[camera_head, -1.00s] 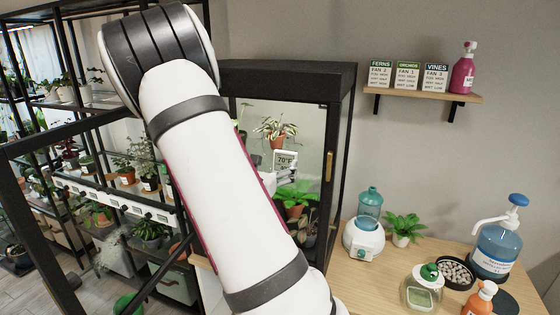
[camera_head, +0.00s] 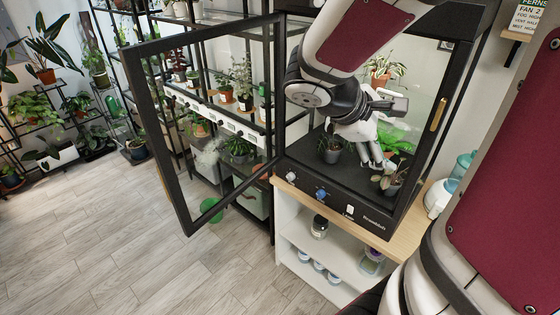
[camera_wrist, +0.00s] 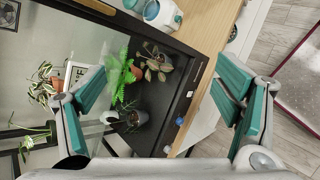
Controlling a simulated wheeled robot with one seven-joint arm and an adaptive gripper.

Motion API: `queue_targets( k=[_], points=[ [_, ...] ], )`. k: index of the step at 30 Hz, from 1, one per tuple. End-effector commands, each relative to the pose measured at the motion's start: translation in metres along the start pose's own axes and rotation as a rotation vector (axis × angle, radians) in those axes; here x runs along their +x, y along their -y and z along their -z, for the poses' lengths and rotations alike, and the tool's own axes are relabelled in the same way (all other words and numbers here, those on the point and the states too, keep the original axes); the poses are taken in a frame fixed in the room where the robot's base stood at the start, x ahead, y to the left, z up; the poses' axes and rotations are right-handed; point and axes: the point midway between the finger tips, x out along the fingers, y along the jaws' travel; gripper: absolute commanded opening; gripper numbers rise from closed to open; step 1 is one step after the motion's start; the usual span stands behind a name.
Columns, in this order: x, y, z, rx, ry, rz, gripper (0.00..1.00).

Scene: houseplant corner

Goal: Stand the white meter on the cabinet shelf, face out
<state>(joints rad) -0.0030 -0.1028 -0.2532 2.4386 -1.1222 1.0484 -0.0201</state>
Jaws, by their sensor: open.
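The glass cabinet (camera_head: 333,177) stands with its framed door (camera_head: 190,170) swung open to the left. My gripper (camera_head: 375,158) is open and empty at the cabinet's front opening, fingers pointing down among the potted plants; its spread fingers (camera_wrist: 165,90) also show in the wrist view. A white-framed display with an "F" on it, seemingly the white meter (camera_wrist: 72,73), shows partly in the wrist view, beyond the left finger, beside a plant at the cabinet's upper level. The finger hides part of it. In the head view I cannot make out the meter behind my gripper and arm.
Potted plants crowd the cabinet floor: a dark-leaved one (camera_head: 330,150), a green fern (camera_wrist: 121,72) and a brownish one (camera_wrist: 158,63). A hanging-leaf plant (camera_head: 381,68) sits higher. The open door frame stands out at the left. A white bottle-topped device (camera_wrist: 160,13) stands beside the cabinet.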

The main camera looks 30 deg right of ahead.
Motion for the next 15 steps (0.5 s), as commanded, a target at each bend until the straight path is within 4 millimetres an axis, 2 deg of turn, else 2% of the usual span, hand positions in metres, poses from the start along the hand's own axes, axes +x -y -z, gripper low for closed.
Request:
queue_targets(
  k=[3, 5, 9, 12, 15],
  points=[
    [-0.041, 0.035, 0.004, 0.198, -0.172, 0.154, 0.84],
    [-0.064, 0.052, 0.009, 0.288, -0.262, 0.236, 0.84],
    [-0.125, 0.087, 0.019, 0.468, -0.472, 0.424, 0.84],
    [-0.165, 0.105, 0.024, 0.561, -0.603, 0.54, 0.84],
    [-0.197, 0.118, 0.025, 0.622, -0.698, 0.627, 0.84]
  ],
)
